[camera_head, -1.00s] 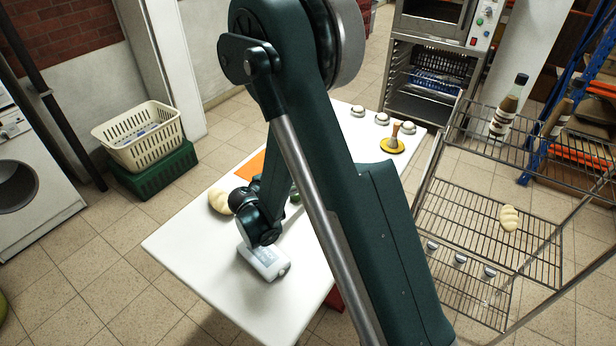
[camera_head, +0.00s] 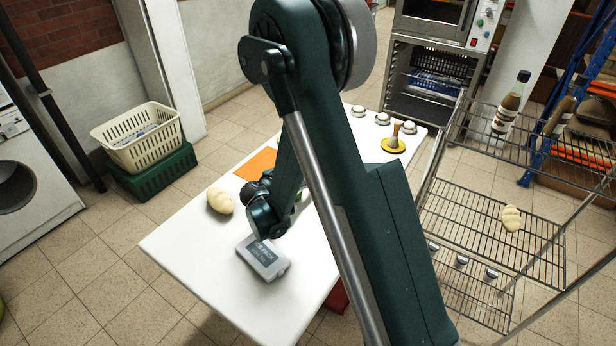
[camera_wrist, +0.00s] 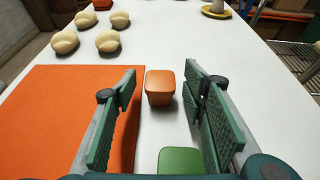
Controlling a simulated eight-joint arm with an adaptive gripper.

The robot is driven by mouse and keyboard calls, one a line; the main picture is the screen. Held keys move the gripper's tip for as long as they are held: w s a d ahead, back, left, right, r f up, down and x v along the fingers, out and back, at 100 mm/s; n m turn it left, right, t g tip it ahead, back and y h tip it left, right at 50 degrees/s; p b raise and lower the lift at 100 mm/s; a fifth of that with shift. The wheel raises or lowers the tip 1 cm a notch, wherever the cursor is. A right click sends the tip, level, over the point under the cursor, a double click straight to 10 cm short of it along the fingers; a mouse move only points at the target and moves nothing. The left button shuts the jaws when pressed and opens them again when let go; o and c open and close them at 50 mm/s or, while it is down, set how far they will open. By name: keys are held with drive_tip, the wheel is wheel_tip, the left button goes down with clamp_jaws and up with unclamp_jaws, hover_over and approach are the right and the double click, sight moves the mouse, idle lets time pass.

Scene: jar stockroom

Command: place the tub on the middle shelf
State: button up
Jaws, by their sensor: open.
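An orange-brown tub (camera_wrist: 159,88) with a rounded square lid stands upright on the white table, seen in the wrist view. My gripper (camera_wrist: 160,78) is open, with a green-padded finger on either side of the picture; the tub shows between and beyond the fingertips. A green square-topped thing (camera_wrist: 182,162) is nearer, partly cut off by my gripper. In the head view my arm hides the orange-brown tub. The wire rack stands at the right; its middle shelf (camera_head: 470,205) holds a pale braided bun (camera_head: 511,218) and has bare room to the left of it.
An orange mat (camera_wrist: 60,120) lies left of my gripper. Several pale buns (camera_wrist: 110,40) and a yellow dish (camera_head: 393,145) with a brush are on the table. A bottle (camera_head: 508,105) stands on the rack's top shelf; several lidded jars (camera_head: 461,260) sit at its lower shelf.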

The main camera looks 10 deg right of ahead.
idle(0.5)
drive_tip(key=c, duration=1.1)
drive_tip(key=shift+o, duration=0.2)
drive_tip(key=shift+r, duration=0.1)
wheel_tip(320, 180, up, 10)
drive_tip(key=p, duration=0.3)
